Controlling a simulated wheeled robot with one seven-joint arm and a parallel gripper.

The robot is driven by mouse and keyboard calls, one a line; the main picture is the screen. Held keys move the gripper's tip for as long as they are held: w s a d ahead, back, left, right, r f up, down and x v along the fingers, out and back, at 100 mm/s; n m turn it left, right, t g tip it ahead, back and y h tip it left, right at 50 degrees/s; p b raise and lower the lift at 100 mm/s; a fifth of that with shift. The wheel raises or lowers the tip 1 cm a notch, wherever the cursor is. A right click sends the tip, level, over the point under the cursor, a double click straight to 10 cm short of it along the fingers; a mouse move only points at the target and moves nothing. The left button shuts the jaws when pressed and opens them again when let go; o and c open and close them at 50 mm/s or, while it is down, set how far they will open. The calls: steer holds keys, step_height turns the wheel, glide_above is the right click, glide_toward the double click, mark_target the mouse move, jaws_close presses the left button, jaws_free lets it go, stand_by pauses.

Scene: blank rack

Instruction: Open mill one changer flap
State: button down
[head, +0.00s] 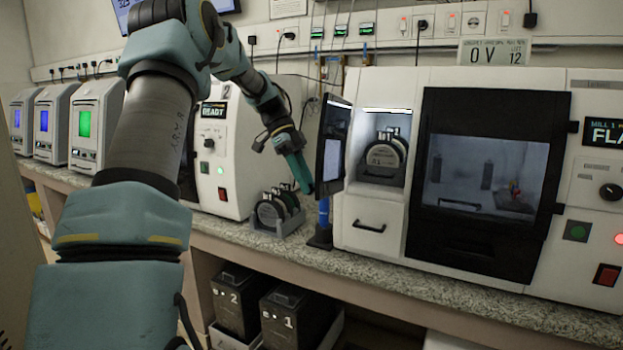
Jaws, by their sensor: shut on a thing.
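The mill one changer flap (333,148) is a dark-framed panel with a pale window at the left of the changer bay (387,119). It stands swung out to the left, and the lit bay shows. Round dark holders (383,155) with pale rims sit inside the bay. My gripper (306,182) is at the flap's outer left edge, shut on the flap. The fingertips are small and partly hidden, so the exact grip point is unclear.
Mill one's dark windowed door (490,170) is right of the bay. A grey rack of round holders (278,212) stands on the counter (345,262) left of the mill, near a blue-and-black stand (322,225). Dark boxes (287,318) sit below. Another machine (232,150) stands behind my arm.

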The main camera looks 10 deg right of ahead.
stand_by(0.4)
steer(key=c, duration=0.6)
jaws_free()
steer(key=shift+w, duration=0.1)
steer(key=v, duration=1)
steer(key=shift+w+a+r+b, duration=0.2)
steer(key=shift+r+b, duration=0.1)
